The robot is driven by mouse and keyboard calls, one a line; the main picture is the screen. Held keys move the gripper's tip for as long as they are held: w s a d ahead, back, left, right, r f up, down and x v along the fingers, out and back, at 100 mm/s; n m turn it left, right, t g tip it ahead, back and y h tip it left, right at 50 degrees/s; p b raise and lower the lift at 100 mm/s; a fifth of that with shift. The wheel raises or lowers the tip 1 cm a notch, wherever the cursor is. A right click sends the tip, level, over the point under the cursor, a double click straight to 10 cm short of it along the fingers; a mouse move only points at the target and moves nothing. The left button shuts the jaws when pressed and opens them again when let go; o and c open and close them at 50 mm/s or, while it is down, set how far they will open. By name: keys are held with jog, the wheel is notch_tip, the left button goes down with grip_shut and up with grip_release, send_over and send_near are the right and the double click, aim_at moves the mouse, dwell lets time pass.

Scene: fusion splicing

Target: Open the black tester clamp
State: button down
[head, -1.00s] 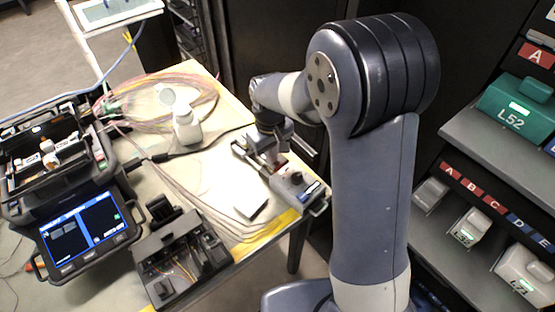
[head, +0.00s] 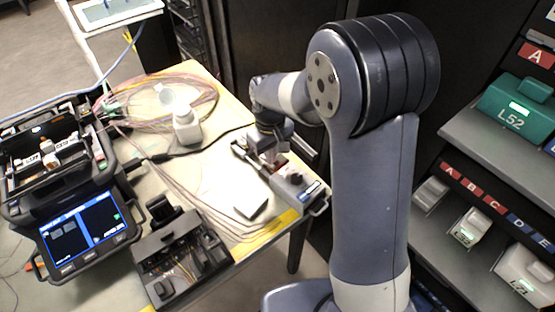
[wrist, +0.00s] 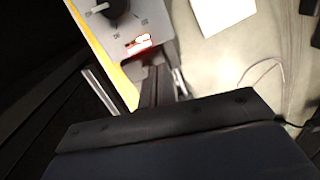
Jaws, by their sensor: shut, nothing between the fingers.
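The tester is a grey box with a black knob (head: 295,178) at the table's right edge, with metal handles at its ends. It also shows in the wrist view as a grey face (wrist: 125,28) with a knob, printed marks and a lit red window. My gripper (head: 270,160) is over the far-left end of the tester in the head view. In the wrist view its dark fingers (wrist: 156,88) are together, just beyond the red window, with nothing seen between them. The black clamp cannot be told apart from the dark fingers; my gripper largely hides that end.
A white pad (head: 251,205) lies beside the tester. A black open-topped device (head: 180,258), a splicer with a lit screen (head: 82,232), a white bottle (head: 187,127) and coiled fibres (head: 205,90) occupy the table. Shelves (head: 470,140) stand at right.

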jog(key=shift+f, duration=0.15)
jog(key=shift+s+d+f+b, duration=0.1)
jog(key=shift+s+f+b, duration=0.25)
jog(key=shift+f+b, duration=0.35)
jog(key=shift+f, duration=0.15)
jog(key=shift+w+d, duration=0.15)
jog(key=shift+d, duration=0.05)
jog(key=shift+w+d+r+p, duration=0.1)
jog(key=shift+w+r+p, duration=0.15)
jog(key=shift+r+p, duration=0.4)
jog(key=shift+w+d, duration=0.2)
jog(key=shift+w+r, duration=0.1)
jog(key=shift+r, duration=0.05)
